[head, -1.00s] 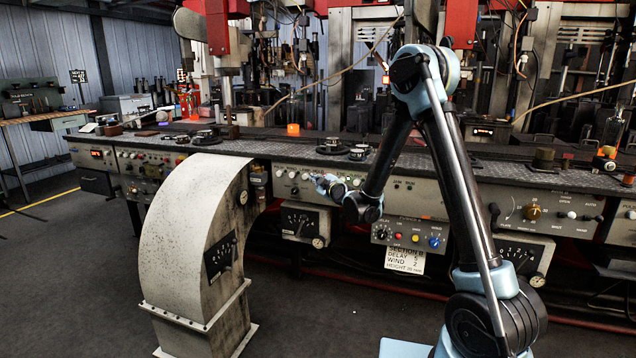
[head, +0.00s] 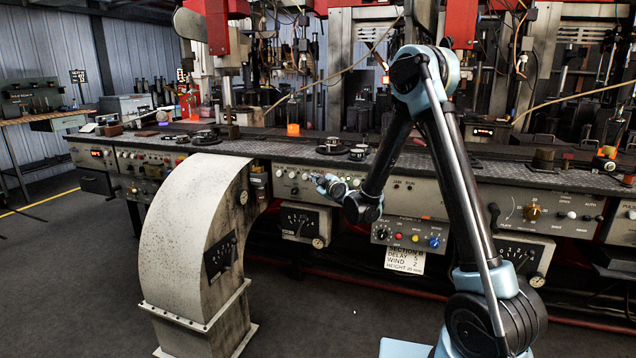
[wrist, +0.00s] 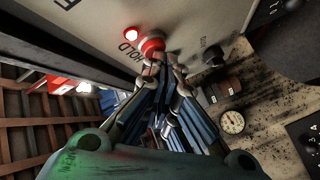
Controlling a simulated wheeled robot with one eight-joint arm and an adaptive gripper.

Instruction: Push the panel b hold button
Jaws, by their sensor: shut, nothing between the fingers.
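The red hold button (wrist: 152,44) sits on a pale panel (wrist: 185,18) in the wrist view, with the word HOLD printed beside it.
A black knob (wrist: 213,55) and a round gauge (wrist: 232,122) are close by in the wrist view. In the head view a lower box of coloured buttons (head: 415,237) bears a Section B sign (head: 405,262). A curved grey housing (head: 185,240) stands at left, with open floor between.

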